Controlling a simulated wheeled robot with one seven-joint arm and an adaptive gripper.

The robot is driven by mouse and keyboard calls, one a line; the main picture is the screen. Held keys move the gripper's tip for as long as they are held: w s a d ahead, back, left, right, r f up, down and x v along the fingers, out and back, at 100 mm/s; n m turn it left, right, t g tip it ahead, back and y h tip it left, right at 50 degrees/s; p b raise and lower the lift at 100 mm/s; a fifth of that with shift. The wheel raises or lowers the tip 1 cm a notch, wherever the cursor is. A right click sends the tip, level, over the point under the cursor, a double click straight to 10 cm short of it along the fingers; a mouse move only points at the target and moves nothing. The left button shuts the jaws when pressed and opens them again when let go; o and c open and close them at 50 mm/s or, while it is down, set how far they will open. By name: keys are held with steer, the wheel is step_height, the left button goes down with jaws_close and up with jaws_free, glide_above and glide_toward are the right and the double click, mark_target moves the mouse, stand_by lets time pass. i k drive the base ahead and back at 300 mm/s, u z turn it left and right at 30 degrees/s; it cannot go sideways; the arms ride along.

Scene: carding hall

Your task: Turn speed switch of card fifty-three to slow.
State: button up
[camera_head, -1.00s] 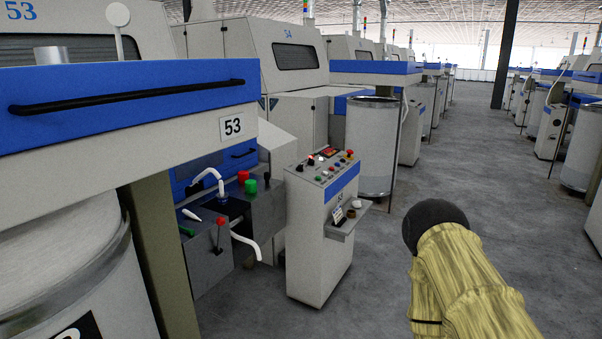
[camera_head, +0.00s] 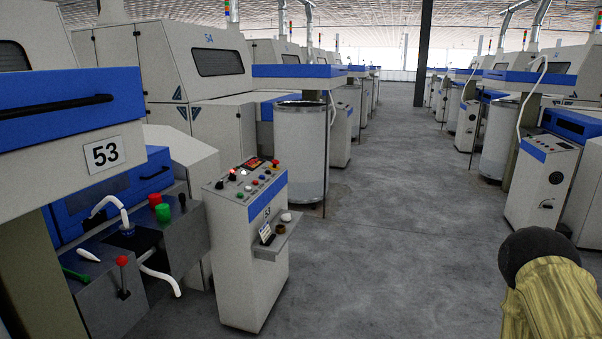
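Card fifty-three (camera_head: 40,160) stands at the left, with a "53" plate (camera_head: 104,153) below its blue rail. A white control pedestal (camera_head: 245,270) with a blue band, also marked 53, stands to its right. Its sloped top panel (camera_head: 250,192) carries a small red display, black knobs, and red, green and yellow buttons. A black knob (camera_head: 219,184) sits at the panel's near left. I cannot tell which control is the speed switch or how it is set. My arm shows at the lower right, in a yellowish cover with a black rounded end. My gripper is not in view.
A small shelf (camera_head: 285,240) with little objects sticks out from the pedestal's right side. A metal lever box (camera_head: 120,300) with a red knob lies left of it. A tall can (camera_head: 300,150) stands behind. The grey aisle floor (camera_head: 400,240) is clear.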

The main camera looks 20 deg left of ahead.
mark_target(219, 186)
steer(key=z, duration=0.45)
steer(key=i, duration=1.45)
steer(key=u, duration=0.75)
steer(key=i, duration=0.8)
steer(key=u, duration=0.9)
